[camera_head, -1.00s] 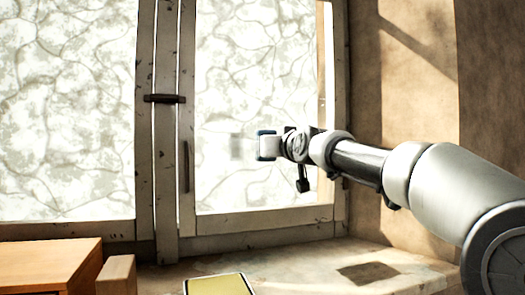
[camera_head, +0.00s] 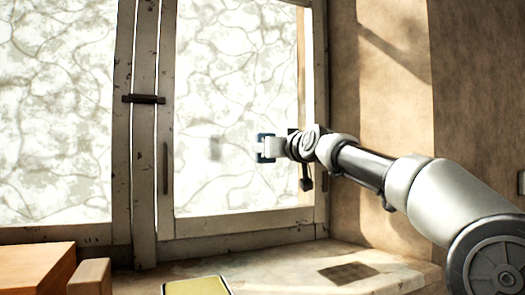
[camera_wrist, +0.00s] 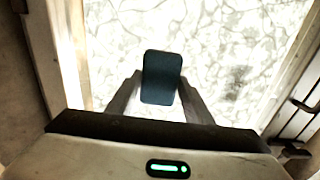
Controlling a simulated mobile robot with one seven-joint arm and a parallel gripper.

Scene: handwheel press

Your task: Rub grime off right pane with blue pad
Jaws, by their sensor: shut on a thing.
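The right pane (camera_head: 225,95) is pale frosted glass with brownish vein-like marks in a worn wooden frame. A small grey smudge (camera_head: 214,148) shows on it, left of my gripper. My gripper (camera_head: 272,148) is in front of the right part of this pane, shut on the blue pad (camera_head: 264,135). In the wrist view the pad (camera_wrist: 161,77) is a dark blue rounded rectangle between both fingers, with the pane (camera_wrist: 215,50) behind it. Whether the pad touches the glass I cannot tell.
A left pane (camera_head: 55,110) is beyond the middle post with its dark latch (camera_head: 143,99). A vertical handle (camera_head: 166,168) is on the right sash. A yellow-topped flat object (camera_head: 197,287) lies on the sill. An orange wooden box (camera_head: 35,265) and small block (camera_head: 90,278) are lower left.

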